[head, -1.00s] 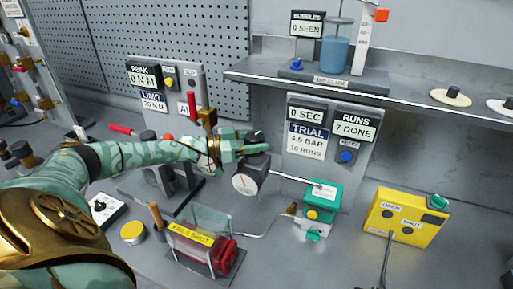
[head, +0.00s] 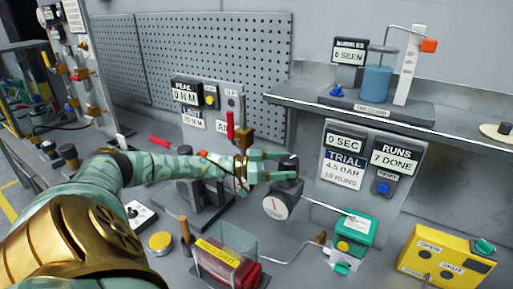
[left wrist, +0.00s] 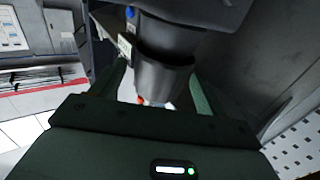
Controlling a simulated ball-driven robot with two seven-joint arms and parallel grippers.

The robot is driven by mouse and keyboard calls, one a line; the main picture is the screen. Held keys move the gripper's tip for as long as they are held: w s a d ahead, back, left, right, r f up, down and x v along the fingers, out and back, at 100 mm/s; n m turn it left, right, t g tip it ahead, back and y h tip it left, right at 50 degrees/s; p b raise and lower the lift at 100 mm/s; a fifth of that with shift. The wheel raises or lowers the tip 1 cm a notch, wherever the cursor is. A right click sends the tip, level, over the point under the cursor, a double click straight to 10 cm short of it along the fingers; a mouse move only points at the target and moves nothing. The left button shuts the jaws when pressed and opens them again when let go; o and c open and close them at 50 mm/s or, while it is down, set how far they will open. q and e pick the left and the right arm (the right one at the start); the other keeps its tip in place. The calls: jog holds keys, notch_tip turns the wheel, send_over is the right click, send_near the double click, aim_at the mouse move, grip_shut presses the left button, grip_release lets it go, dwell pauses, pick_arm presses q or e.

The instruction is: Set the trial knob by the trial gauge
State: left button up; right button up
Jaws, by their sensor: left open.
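The trial knob (head: 289,166) is a dark cylinder on top of the trial gauge (head: 276,207), which has a round white dial on a dark body; its needle is too small to read. My left gripper (head: 287,163) is open, with its green fingers on either side of the knob. In the left wrist view the dark knob (left wrist: 163,78) stands between the two fingers (left wrist: 160,95), with no clear contact. The trial panel (head: 343,165) reads 4.5 bar and 10 runs. My right gripper is not in view.
A runs display (head: 395,160) reads 7 done. A green-and-white valve unit (head: 352,232) joins the gauge by a thin rod. A yellow open/shut box (head: 445,257) is at right. A red part in a clear guard (head: 225,262) stands in front. A shelf (head: 450,133) overhangs behind.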

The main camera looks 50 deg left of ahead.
pick_arm(q)
jog(key=v, duration=1.4)
jog(key=shift+s, duration=0.1)
